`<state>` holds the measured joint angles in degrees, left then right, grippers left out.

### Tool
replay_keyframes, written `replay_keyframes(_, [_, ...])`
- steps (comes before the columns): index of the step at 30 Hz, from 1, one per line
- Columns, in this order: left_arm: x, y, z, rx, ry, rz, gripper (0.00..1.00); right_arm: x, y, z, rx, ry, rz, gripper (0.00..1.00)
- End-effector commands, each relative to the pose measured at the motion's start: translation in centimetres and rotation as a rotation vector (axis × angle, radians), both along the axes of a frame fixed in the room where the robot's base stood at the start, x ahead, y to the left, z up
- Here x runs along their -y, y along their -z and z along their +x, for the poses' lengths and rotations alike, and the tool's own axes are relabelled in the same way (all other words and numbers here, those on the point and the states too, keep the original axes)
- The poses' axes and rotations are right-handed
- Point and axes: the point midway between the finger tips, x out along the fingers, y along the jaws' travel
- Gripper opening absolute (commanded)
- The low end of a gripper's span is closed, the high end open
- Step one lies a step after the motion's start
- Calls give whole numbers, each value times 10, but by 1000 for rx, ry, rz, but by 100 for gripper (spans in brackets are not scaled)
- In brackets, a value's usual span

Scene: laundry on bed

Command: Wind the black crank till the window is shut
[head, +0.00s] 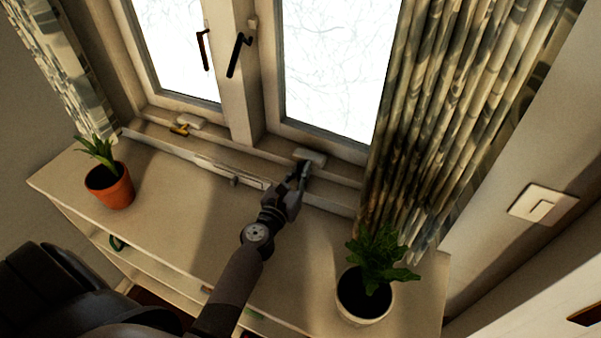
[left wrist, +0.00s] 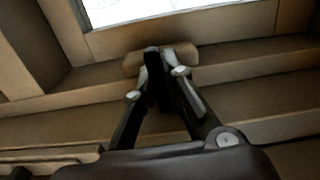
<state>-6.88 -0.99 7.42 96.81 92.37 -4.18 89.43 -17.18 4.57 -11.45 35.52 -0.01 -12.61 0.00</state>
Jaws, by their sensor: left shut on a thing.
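The black crank (left wrist: 153,66) is a dark upright piece at a pale housing on the sill below the right window pane. The housing (head: 310,156) shows in the head view and also in the left wrist view (left wrist: 128,67). My left gripper (head: 301,174) reaches over the cabinet top to the crank. In the left wrist view its two fingers (left wrist: 157,84) are shut on the crank, which is partly hidden between them. The right window (head: 325,138) looks close to its frame; I cannot tell whether a gap is left. My right gripper is not in view.
A yellow crank (head: 180,129) sits on the sill under the left window. Potted plants stand at left (head: 110,186) and right (head: 364,294). A curtain (head: 430,110) hangs close right.

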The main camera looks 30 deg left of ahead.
Motion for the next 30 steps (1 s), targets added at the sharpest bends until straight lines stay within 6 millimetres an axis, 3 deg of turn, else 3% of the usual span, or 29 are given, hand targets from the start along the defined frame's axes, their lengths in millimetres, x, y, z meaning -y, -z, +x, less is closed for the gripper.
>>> replay_keyframes(30, [0, 1, -1, -59, 4, 966, 0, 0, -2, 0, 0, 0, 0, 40])
